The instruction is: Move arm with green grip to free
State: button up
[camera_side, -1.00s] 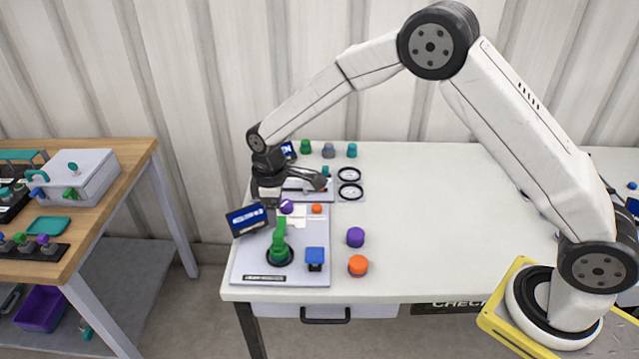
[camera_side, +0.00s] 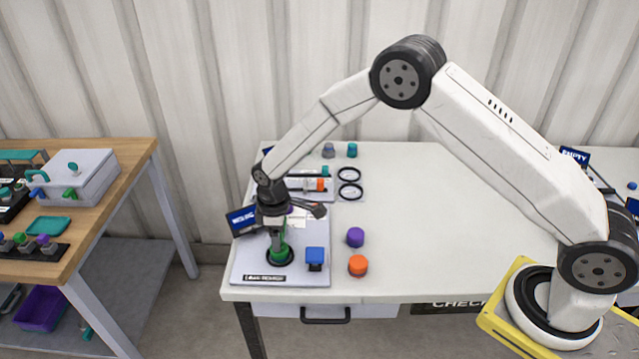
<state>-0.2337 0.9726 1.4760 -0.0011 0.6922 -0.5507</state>
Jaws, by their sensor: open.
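The arm with the green grip (camera_side: 283,254) stands in a round dark base on the light grey board at the front left of the white table. My gripper (camera_side: 276,238) points down over the upper part of the green grip and hides some of it. The jaws are open; whether they touch the grip I cannot tell. A blue sign with white lettering (camera_side: 241,221) stands at the board's left edge. No readable "free" mark shows.
A blue knob (camera_side: 315,256) stands on the board right of the green grip. A purple cap (camera_side: 355,237) and an orange cap (camera_side: 358,266) lie on the table. Two black rings (camera_side: 350,183) lie behind. The table's middle is clear.

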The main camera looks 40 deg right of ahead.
grip_shut()
dwell(1.4)
